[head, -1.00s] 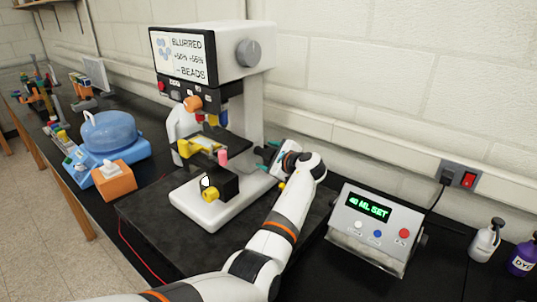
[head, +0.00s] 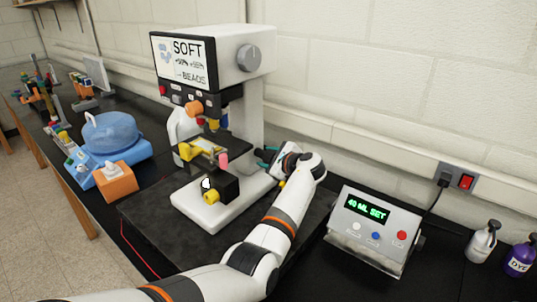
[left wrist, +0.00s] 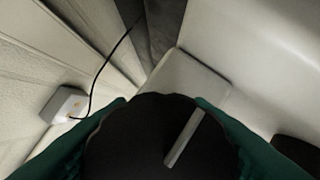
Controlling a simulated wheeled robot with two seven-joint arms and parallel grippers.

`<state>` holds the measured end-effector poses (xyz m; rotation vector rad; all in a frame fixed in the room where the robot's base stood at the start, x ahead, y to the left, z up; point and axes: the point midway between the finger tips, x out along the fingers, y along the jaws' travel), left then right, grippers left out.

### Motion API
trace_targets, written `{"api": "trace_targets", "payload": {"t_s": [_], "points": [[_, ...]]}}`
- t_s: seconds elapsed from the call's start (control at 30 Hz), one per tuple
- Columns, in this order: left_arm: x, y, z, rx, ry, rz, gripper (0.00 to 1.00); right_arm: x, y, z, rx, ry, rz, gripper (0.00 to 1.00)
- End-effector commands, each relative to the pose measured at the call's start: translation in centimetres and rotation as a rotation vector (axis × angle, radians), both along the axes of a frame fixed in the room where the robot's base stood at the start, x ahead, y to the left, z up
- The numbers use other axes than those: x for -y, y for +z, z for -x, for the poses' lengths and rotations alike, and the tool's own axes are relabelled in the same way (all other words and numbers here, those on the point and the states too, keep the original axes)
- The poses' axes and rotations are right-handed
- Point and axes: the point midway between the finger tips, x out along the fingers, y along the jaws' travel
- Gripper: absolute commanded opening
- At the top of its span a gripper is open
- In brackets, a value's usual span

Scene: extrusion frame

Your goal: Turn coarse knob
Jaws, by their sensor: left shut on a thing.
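The white microscope (head: 252,110) stands on a dark slab, its screen (head: 189,62) reading "SOFT" above "BEADS". My left gripper (head: 266,157) is at the right side of the microscope, beside its stage (head: 212,151). In the left wrist view its teal fingers are shut on a large round black knob (left wrist: 140,140), one finger on each side. A pale line (left wrist: 184,138) runs across the knob's face, tilted. In the head view the gripper mostly hides this knob. My right gripper is not in view.
A grey control box (head: 372,232) showing "40 ML SET" stands right of my arm. Two bottles (head: 482,243) are at the far right. A blue centrifuge-like device (head: 112,137) and an orange block (head: 116,181) stand left of the microscope.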

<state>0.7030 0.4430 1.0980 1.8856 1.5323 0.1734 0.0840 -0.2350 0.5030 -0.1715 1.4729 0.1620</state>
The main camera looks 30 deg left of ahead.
Motion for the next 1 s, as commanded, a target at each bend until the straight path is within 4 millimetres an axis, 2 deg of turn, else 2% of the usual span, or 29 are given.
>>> {"api": "trace_targets", "payload": {"t_s": [0.03, 0.1, 0.33, 0.7, 1.0], "points": [[0.0, 0.5, 0.0, -0.037, 0.001, -0.004, 0.23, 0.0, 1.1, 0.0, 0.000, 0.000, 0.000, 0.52], [0.0, 0.5, 0.1, -0.089, 0.001, -0.007, 0.23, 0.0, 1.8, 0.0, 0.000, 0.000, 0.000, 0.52], [-0.1, 0.2, 0.2, -0.274, 0.002, -0.021, 0.23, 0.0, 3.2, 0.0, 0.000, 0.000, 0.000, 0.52], [0.0, -0.2, 0.4, -0.505, 0.002, -0.038, 0.23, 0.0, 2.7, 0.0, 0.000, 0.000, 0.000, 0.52], [0.0, -0.2, 0.5, -0.584, 0.002, -0.045, 0.23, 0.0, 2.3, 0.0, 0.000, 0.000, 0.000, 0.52]]}}
